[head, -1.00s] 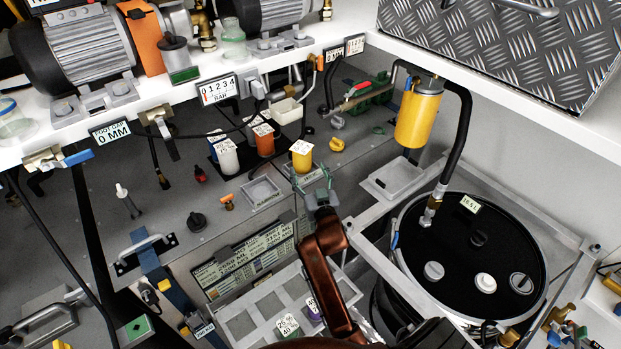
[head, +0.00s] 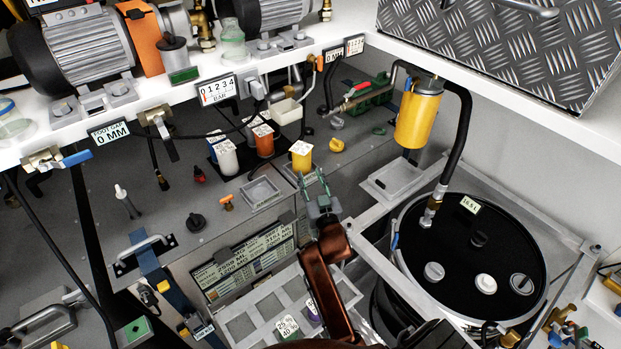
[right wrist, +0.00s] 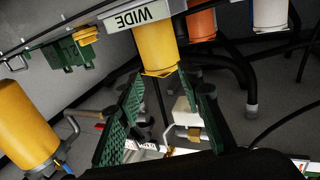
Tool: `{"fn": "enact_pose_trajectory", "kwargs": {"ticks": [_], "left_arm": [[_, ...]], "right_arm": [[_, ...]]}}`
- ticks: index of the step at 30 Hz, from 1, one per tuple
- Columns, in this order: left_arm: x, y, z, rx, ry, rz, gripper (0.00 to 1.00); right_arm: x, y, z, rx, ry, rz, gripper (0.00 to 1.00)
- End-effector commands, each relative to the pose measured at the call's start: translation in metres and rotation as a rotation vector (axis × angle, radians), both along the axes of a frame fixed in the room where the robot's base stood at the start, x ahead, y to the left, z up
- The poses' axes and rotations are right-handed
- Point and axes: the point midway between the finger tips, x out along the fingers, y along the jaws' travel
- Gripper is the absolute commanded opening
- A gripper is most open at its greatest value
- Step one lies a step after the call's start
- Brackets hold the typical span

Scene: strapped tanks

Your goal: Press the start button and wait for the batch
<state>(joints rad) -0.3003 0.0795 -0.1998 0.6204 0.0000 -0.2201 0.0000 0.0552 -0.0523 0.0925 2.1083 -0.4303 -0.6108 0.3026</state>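No label reading "start" is legible, so I cannot tell which control is the start button. A green block (head: 139,329) with a small pale mark sits at the lower left, and another green block (head: 184,75) hangs at the shelf edge. My right gripper (head: 314,184) is open and empty, just in front of the yellow cup (head: 301,155). In the right wrist view its green fingers are apart, with the yellow cup (right wrist: 157,48) beyond them under a plate reading "WIDE" (right wrist: 141,15). My left gripper is not in view.
A display panel (head: 245,262) with small text is on the cabinet front. A black-topped drum (head: 470,255) stands at the right in a metal frame. Orange (head: 264,141) and white (head: 226,158) cups stand beside the yellow one. A shelf with motors and gauges crosses above.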

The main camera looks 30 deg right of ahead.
Motion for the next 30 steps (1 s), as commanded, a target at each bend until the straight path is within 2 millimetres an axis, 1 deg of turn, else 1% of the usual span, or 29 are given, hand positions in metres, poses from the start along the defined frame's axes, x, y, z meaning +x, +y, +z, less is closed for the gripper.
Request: {"fn": "enact_pose_trajectory", "kwargs": {"ticks": [1,2,14,30], "left_arm": [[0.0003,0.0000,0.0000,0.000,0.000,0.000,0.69],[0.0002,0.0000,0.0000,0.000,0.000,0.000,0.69],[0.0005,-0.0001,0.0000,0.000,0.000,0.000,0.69],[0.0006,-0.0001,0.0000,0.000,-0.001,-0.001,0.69]], "right_arm": [[0.0001,0.0000,0.0001,0.000,0.000,0.000,0.29],[0.0001,0.0000,0.0001,0.000,0.000,0.000,0.27],[0.0001,0.0001,0.0001,0.000,0.000,0.000,0.00],[0.0001,0.0001,0.0000,0.000,0.000,0.000,0.00]]}}
